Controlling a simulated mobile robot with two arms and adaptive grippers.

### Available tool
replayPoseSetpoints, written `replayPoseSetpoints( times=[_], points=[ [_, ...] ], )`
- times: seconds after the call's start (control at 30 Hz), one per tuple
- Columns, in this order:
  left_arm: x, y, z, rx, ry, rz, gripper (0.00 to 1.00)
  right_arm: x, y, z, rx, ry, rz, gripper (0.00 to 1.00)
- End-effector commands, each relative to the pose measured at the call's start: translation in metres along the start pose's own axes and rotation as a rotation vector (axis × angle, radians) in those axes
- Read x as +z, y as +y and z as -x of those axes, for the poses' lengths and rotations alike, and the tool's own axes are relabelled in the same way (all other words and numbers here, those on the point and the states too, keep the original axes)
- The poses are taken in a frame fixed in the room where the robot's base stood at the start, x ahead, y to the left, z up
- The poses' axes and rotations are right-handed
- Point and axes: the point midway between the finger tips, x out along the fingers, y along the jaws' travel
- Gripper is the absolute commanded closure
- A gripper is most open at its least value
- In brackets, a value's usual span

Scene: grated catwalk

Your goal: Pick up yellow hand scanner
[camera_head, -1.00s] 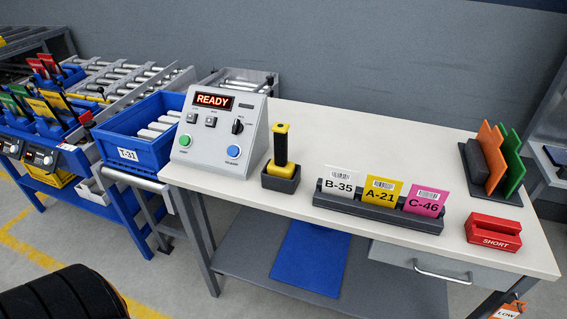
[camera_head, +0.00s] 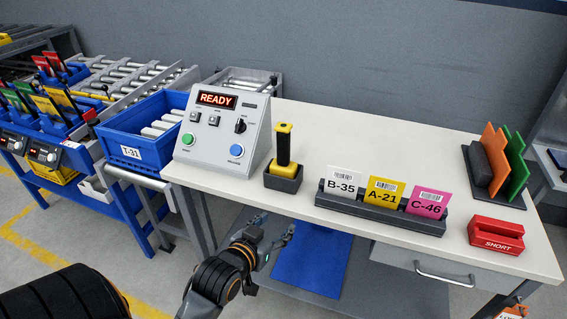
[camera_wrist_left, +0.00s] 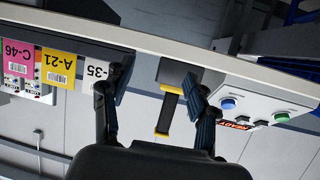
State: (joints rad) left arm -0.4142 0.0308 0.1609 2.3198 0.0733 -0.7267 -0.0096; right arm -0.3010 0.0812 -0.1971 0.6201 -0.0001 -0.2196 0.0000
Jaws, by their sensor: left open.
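The yellow hand scanner (camera_head: 283,148) has a black grip with yellow at its top and base. It stands upright in a dark holder (camera_head: 283,180) on the table, right of the control box. In the left wrist view, which is upside down, the scanner (camera_wrist_left: 168,112) shows between the two open fingers, some way beyond them. My left gripper (camera_head: 284,238) is low in front of the table's front edge, below and apart from the scanner. It is open and empty. My right gripper is not in view.
The control box (camera_head: 222,132) reading READY stands left of the scanner. A card rack (camera_head: 372,213) with three labels is to the right. A red SHORT block (camera_head: 497,234) and a dark stand (camera_head: 476,165) are farther right. The table (camera_head: 330,128) is bare behind the scanner.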

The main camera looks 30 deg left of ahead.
Motion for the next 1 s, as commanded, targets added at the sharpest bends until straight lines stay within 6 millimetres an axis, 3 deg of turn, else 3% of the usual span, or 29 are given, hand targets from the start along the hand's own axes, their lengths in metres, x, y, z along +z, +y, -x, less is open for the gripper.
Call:
replayPoseSetpoints(
  times=[0.13, 0.3, 0.47, 0.7, 1.0],
  points=[
    [-0.049, -0.033, -0.006, -0.071, 0.224, 0.039, 0.42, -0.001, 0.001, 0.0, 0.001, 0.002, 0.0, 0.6],
    [-0.078, -0.054, -0.005, -0.116, 0.366, 0.056, 0.42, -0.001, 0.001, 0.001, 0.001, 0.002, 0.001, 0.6],
    [-0.092, -0.059, -0.024, -0.122, 0.389, 0.058, 0.42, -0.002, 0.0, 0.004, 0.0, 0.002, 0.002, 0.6],
    [-0.108, -0.065, -0.066, -0.122, 0.385, 0.057, 0.42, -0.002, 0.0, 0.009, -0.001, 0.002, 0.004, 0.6],
    [-0.117, -0.065, -0.089, -0.121, 0.383, 0.057, 0.42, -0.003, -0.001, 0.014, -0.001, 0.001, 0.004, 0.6]
  ],
)
